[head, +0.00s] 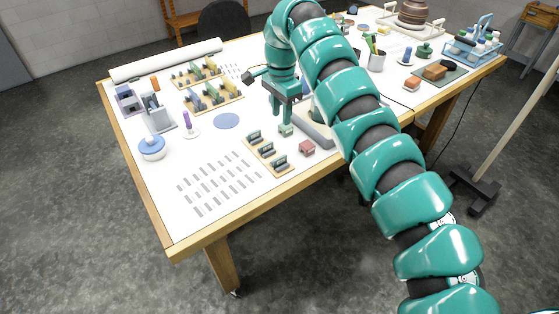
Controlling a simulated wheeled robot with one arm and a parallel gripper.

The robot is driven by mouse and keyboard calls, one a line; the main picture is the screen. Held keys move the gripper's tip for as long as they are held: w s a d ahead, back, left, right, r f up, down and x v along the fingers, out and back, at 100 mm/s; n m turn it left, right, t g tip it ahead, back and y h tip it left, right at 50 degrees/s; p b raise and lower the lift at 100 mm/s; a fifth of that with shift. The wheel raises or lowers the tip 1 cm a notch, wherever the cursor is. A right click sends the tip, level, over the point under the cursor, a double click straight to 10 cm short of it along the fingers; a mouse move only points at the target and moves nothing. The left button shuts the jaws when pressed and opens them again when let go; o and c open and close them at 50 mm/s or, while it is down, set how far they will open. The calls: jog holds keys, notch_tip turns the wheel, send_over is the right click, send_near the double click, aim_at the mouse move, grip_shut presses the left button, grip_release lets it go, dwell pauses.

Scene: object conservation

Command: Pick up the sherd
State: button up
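My gripper (286,121) points down over the white tabletop, at the near middle of the table. A small pale green block-like piece (286,131) is right under its fingertips; I cannot tell whether they touch it. A small reddish-brown piece (307,148) lies on the table to the right and nearer, apart from the gripper. Which of these small pieces is the sherd is not clear at this size. The finger gap is too small to read, so open or shut does not show.
A wooden rack with dark clips (268,154) lies just left of the gripper. Two wooden racks (213,97), a blue-lidded jar (151,148) and a white roll (167,60) are farther left. Grey strips cover the near left tabletop. My arm hides part of the table's middle.

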jog(key=p, duration=0.2)
send_over(279, 158)
jog(key=shift+f, duration=2.55)
jog(key=shift+d+f+p, duration=0.2)
jog(key=shift+f+p, duration=0.65)
jog(key=shift+f, duration=2.6)
jog(key=shift+f, duration=0.15)
jog(key=shift+a+f+p, duration=0.1)
jog(key=shift+f+p, duration=0.45)
jog(key=shift+p, duration=0.45)
jog(key=shift+a+f+p, duration=0.1)
jog(key=shift+f+p, duration=0.75)
jog(key=shift+f, duration=1.05)
grip_shut()
